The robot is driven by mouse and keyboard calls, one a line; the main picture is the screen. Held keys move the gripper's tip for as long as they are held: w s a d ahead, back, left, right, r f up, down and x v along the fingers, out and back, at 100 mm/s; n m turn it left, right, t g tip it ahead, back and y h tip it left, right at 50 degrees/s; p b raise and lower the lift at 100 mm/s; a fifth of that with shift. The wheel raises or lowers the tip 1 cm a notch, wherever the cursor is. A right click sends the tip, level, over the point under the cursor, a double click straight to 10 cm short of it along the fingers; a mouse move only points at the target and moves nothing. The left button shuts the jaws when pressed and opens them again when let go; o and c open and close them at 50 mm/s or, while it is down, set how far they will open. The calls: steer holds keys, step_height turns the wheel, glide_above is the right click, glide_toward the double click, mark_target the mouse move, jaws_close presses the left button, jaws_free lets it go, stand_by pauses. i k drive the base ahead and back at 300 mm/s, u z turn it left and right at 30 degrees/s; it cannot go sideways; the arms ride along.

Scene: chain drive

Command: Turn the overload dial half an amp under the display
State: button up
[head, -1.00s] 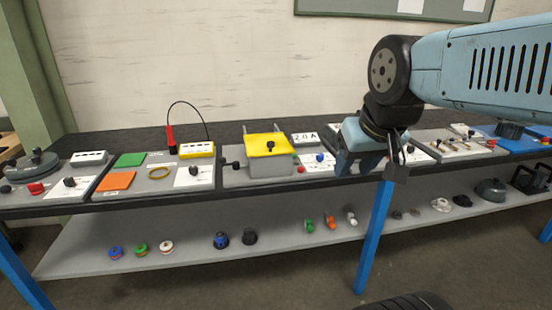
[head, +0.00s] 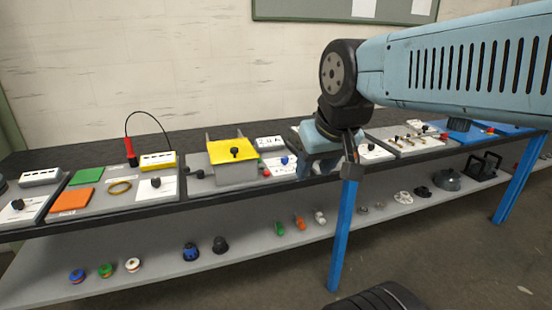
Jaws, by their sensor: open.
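The display (head: 270,142) is a small white box on the bench reading about 2.0 A; its digits are small and blurred. Below it, a blue dial (head: 284,160) sits on a white plate, to the right of a yellow-topped grey box (head: 235,172). I cannot read the dial's scale or pointer, nor any label naming it the overload dial. My gripper (head: 328,166) is open, pointing down near the bench's front edge, just right of the blue dial and apart from it. It hides part of the bench behind it.
A red button (head: 267,173) sits left of the blue dial. Another white plate with a black knob (head: 369,147) is right of my gripper. A red probe with a black cable (head: 131,151) stands farther left. The lower shelf (head: 150,286) holds several small parts.

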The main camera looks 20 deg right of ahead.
mark_target(285, 160)
steer(key=z, duration=1.1)
steer(key=i, duration=0.95)
steer(key=u, duration=1.1)
